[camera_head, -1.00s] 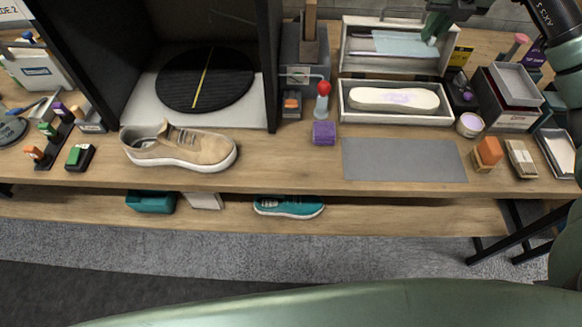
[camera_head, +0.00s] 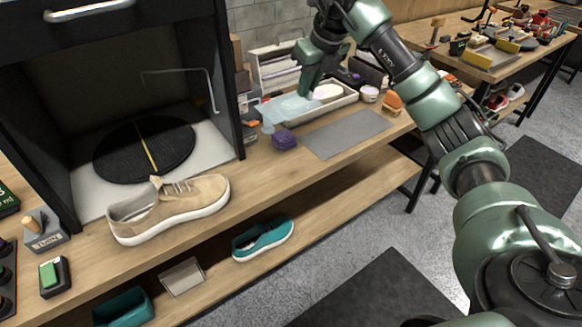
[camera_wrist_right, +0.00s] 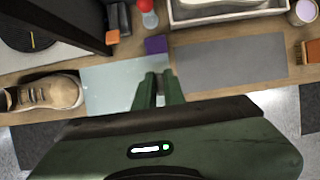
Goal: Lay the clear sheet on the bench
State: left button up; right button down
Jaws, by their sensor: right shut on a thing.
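The clear sheet (camera_head: 285,108) is a pale bluish see-through sheet. My right gripper (camera_head: 306,88) is shut on it, near the sheet's right side. In the right wrist view the sheet (camera_wrist_right: 108,88) spreads left from the fingertips (camera_wrist_right: 158,80), between the sneaker and the grey mat. Whether it touches the bench cannot be told. The wooden bench (camera_head: 262,172) has bare wood in front of the purple block. My left gripper is not in view.
A beige sneaker (camera_head: 165,210) stands at the bench's front left. A purple block (camera_head: 284,139) and a flat grey mat (camera_head: 346,133) lie to its right. A black booth with a round turntable (camera_head: 145,148) stands behind. A teal shoe (camera_head: 263,240) is on the lower shelf.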

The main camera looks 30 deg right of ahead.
aim_at(302, 156)
jog(key=f, duration=0.9)
jog(key=f+p, duration=0.1)
jog(key=f, duration=0.8)
jog(key=shift+w+d+f, duration=0.1)
jog(key=shift+d+f, duration=0.1)
jog(key=shift+f, duration=0.2)
jog(key=shift+f, duration=0.1)
jog(key=shift+f, duration=0.15)
jog(key=c, duration=1.5)
grip_release()
jog(key=shift+r, duration=0.2)
jog(key=shift+r, duration=0.25)
jog(key=v, duration=1.1)
jog(key=shift+r+b, duration=0.3)
jog(key=shift+b, duration=0.15)
